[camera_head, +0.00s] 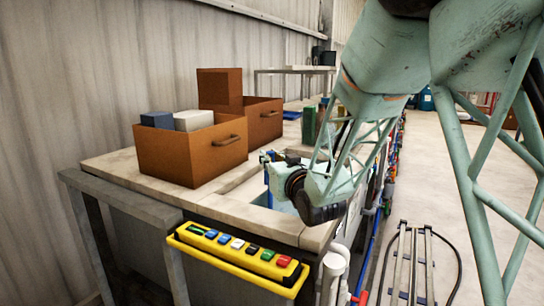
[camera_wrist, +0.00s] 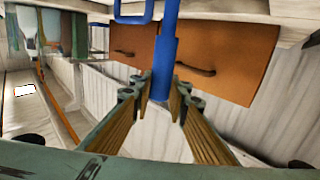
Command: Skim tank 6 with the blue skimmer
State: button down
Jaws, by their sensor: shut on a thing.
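My gripper (camera_wrist: 161,98) is shut on the blue skimmer (camera_wrist: 165,57), whose thick handle runs between the two fingers in the wrist view. A blue rectangular loop (camera_wrist: 133,19) shows at the top of that view, beside the upper handle. In the head view my wrist hangs over an open tank (camera_head: 281,206) in the near end of the pale bench. A blue strip of the skimmer (camera_head: 267,176) shows left of the wrist there. My arm hides much of the tank. The skimmer's lower end is hidden, and no tank number is readable.
A yellow button panel (camera_head: 238,257) is on the bench's near end. Pipes run along its right side. The floor at right holds a metal rail (camera_head: 411,262).

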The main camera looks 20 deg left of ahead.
jog(key=shift+s+r, duration=0.1)
jog(key=shift+s, duration=0.25)
dwell(0.3)
jog(key=w+d, duration=0.2)
jog(key=d, duration=0.4)
jog(key=shift+w, duration=0.25)
dwell(0.6)
jog(key=shift+w, duration=0.15)
jog(key=w+d, duration=0.1)
jog(key=w, duration=1)
jog(key=shift+w, duration=0.4)
dwell(1.2)
jog(key=shift+s, duration=0.15)
jog(key=s+d, duration=0.2)
jog(key=s, duration=0.7)
jog(key=shift+d, duration=0.4)
dwell(0.9)
jog(key=shift+s, duration=0.15)
